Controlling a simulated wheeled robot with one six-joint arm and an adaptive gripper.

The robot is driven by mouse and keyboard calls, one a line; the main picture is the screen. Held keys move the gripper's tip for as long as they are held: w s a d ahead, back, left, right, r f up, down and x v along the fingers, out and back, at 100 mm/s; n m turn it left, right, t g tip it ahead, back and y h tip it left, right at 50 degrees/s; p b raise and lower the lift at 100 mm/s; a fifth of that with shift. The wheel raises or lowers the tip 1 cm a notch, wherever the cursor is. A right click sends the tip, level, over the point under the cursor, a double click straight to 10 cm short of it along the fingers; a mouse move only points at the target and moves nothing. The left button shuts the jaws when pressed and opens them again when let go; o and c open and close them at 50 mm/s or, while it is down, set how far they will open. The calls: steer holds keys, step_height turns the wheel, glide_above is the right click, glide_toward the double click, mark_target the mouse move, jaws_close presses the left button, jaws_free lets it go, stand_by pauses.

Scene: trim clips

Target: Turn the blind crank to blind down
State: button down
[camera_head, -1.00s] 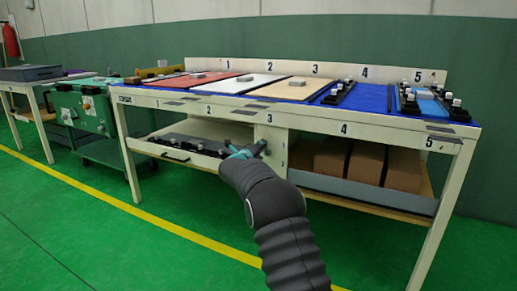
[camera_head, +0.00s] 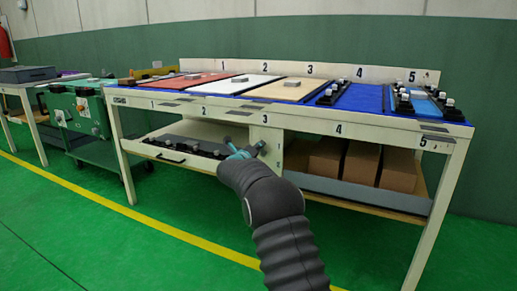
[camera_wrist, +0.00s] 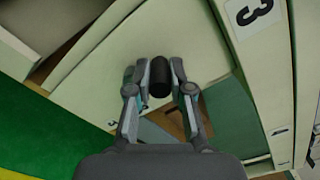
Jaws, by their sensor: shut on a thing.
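A dark cylindrical knob (camera_wrist: 159,72), seemingly the crank's handle, is between the two fingertips of my gripper (camera_wrist: 156,82) in the wrist view. The fingers are shut on it from both sides. In the head view my gripper (camera_head: 248,152) is at the pale panel (camera_head: 272,160) under the bench, below the number 3. The crank's arm and pivot are mostly hidden by my gripper there. I cannot make out the blind itself or how far down it is.
The workbench (camera_head: 290,106) has numbered sections and coloured mats on top. A drawer (camera_head: 165,153) with several small dark parts is left of my gripper. Brown boxes (camera_head: 362,163) stand on the lower shelf to the right. The green floor (camera_head: 130,235) in front is clear.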

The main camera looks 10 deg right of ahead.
steer(key=c, duration=1.1)
jaws_free()
steer(key=shift+d, duration=0.1)
steer(key=shift+o, duration=0.2)
steer(key=v, duration=1.2)
